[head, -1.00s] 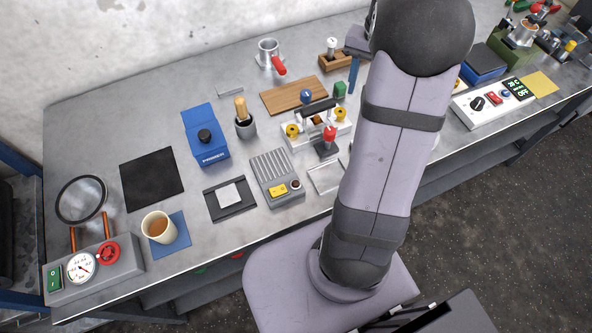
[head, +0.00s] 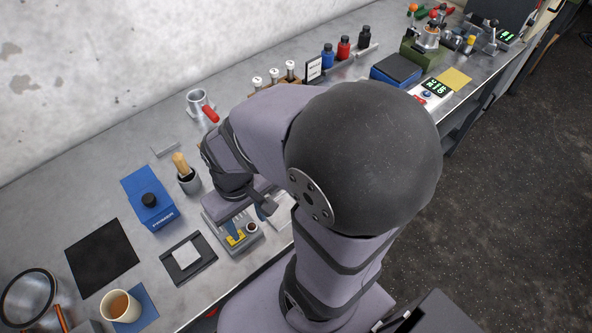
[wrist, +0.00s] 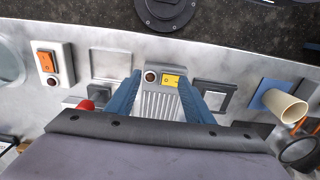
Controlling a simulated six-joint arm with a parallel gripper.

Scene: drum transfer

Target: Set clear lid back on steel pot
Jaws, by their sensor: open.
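In the head view my gripper (head: 246,225) is partly hidden by my arm.
An orange-switch panel (wrist: 50,66) and a red-topped item (wrist: 85,105) are nearby.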

